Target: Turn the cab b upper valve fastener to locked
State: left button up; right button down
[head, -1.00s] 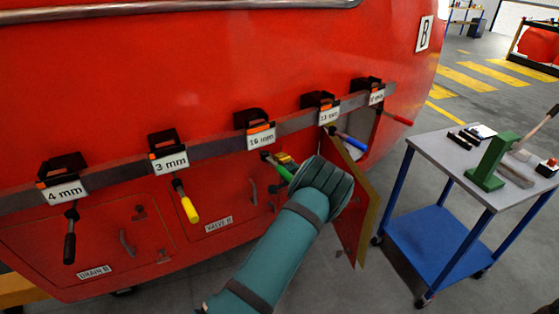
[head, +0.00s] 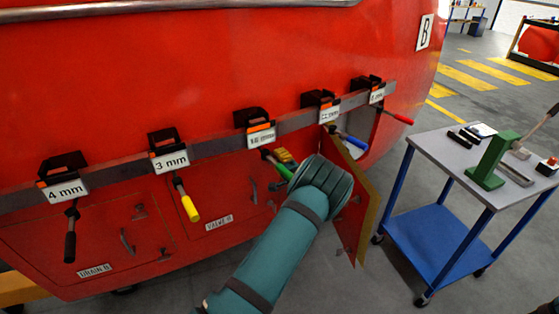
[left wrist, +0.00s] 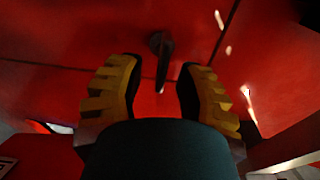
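The valve B hatch (head: 222,200) is a red panel low on the cab, marked by a white label (head: 218,222). My left gripper (left wrist: 160,88) has its two yellow ridged fingers apart. A dark fastener (left wrist: 161,48) with a short lever shows between and just beyond the fingertips, with its lever pointing down in the left wrist view. I cannot tell whether the fingers touch it. In the head view my left gripper (head: 285,158) is at the right side of the hatch, mostly hidden behind my teal wrist, which also hides the fastener. My right gripper is not in view.
A rail (head: 205,148) with several hanging, coloured-handle tools crosses above the hatches. The green-handled tool (head: 276,166) hangs close beside my left gripper. An open hatch door (head: 362,205) sticks out right of my wrist. A blue cart (head: 440,235) stands further right.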

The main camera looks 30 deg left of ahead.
pick_arm(q)
jog(key=v, duration=1.2)
